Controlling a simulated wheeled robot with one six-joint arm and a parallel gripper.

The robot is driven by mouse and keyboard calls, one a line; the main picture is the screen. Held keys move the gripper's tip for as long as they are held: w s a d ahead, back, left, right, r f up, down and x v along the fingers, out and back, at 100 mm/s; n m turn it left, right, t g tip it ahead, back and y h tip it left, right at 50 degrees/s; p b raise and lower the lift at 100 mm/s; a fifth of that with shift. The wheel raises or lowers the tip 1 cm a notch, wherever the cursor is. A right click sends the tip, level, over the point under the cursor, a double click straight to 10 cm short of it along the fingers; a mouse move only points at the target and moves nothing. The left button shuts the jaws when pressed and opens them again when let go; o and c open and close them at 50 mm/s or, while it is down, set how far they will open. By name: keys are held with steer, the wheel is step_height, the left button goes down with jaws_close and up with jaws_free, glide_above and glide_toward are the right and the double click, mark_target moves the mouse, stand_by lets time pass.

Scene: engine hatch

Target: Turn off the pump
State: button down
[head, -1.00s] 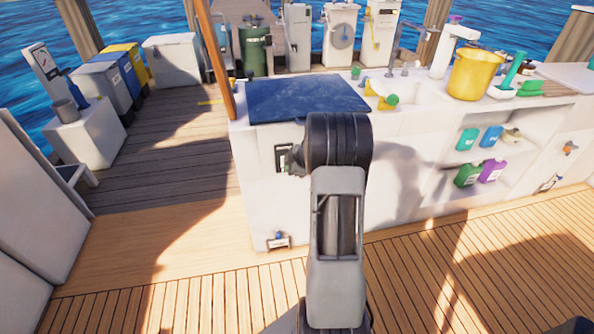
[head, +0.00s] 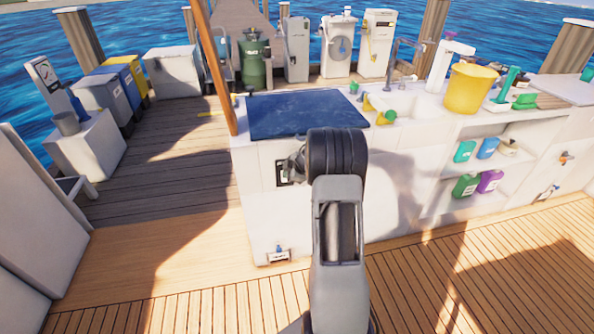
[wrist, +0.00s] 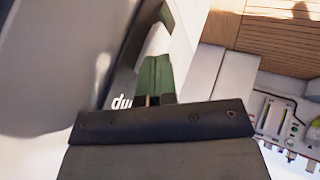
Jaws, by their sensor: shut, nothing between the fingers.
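A dark-framed panel (head: 281,174) is on the white front of the counter, below the blue hatch cover. My gripper (head: 294,166) is close in front of this panel and partly hides it. In the wrist view, my gripper's two green fingers (wrist: 156,72) are together, with nothing seen between them. Beside them is a white label (wrist: 122,101) with upside-down dark letters, only partly visible, that seem to begin "pu". A large blurred grey shape fills the left of the wrist view. The pump switch and its position cannot be made out, nor whether the fingers touch anything.
The blue cover (head: 305,115) lies on the counter top. A small fitting (head: 278,254) sits low on the counter front. To the right are a yellow bucket (head: 468,90) and shelves with several bottles. The wooden deck (head: 180,270) in front is clear.

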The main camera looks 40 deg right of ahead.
steer(key=shift+r+p, duration=0.9)
steer(key=shift+p, duration=0.05)
stand_by(0.4)
steer(key=a+p+v, duration=0.1)
steer(key=p+v, duration=0.4)
steer(key=v, duration=0.7)
steer(key=shift+s+p, duration=0.3)
steer(key=shift+f, duration=0.15)
